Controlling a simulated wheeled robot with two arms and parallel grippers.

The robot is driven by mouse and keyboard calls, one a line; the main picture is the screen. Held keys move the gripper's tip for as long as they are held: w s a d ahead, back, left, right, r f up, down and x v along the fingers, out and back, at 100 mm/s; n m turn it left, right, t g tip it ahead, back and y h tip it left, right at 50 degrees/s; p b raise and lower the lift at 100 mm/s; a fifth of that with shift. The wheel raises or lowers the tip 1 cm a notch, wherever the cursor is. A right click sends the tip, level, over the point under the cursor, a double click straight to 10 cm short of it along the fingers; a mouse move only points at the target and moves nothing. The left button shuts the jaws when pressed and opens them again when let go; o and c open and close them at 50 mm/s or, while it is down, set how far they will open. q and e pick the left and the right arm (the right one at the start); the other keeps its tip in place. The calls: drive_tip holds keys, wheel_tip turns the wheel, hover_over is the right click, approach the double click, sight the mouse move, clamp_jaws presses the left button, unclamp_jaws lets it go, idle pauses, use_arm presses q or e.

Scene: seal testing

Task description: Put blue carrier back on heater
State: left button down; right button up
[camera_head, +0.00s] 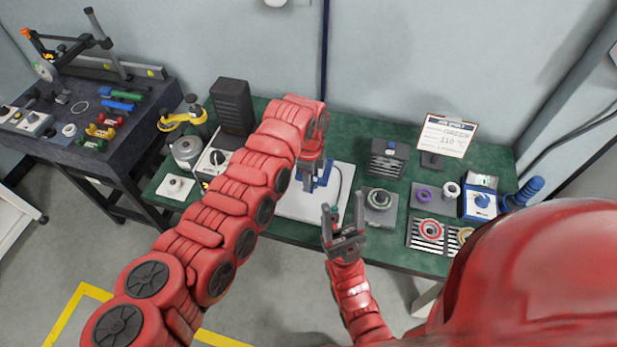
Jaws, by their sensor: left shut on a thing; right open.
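My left arm reaches from the lower left over the green bench. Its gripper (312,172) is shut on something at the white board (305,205). Blue parts (322,177) show beside its fingers; I cannot tell whether they are the blue carrier or a fixture behind. My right gripper (343,222) is open and empty, fingers upward, in front of the bench edge, left of a grey block with a round ringed top (379,200). A blue unit with a dial and lit display (480,204) stands at the right; I cannot tell which unit is the heater.
A slotted rack (412,233) holds a red-rimmed ring (430,229) and an orange one (465,235). A purple ring (423,194) lies behind it. A sign (446,135) stands at the back. A kettle-like pot (187,149) and dark block (232,106) stand left.

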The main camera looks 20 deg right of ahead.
use_arm(q)
drive_tip(key=shift+f+b, duration=2.7)
drive_tip(key=shift+f, duration=0.9)
drive_tip(key=shift+f+b, duration=0.55)
drive_tip(key=shift+b, duration=0.05)
drive_tip(key=c, duration=0.5)
unclamp_jaws()
drive_tip(key=shift+r, duration=0.15)
